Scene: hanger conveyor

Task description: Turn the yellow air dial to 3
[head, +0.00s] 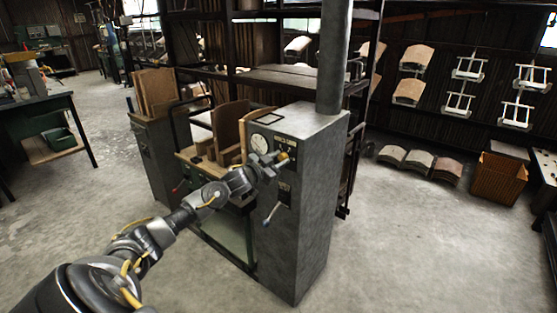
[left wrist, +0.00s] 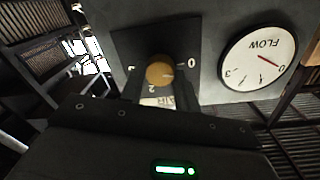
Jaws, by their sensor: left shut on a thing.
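The yellow air dial (head: 284,157) is on the upper front of a tall grey cabinet (head: 315,200). In the left wrist view the dial (left wrist: 159,71) sits on a dark plate with a 0 to its right and a 2 below it; a small light mark on the knob points right, towards the 0 side. My left gripper (head: 277,159) is shut on the dial, with its fingers (left wrist: 160,88) partly hidden by the gripper body. A round FLOW gauge (left wrist: 258,64) has its red needle near 0; it also shows in the head view (head: 259,143). My right gripper is not in view.
A lever with a blue knob (head: 271,213) sticks out lower on the cabinet front. A bench with wooden panels (head: 230,125) stands left of the cabinet. A brown crate (head: 497,180) is on the floor at right. The floor in front is clear.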

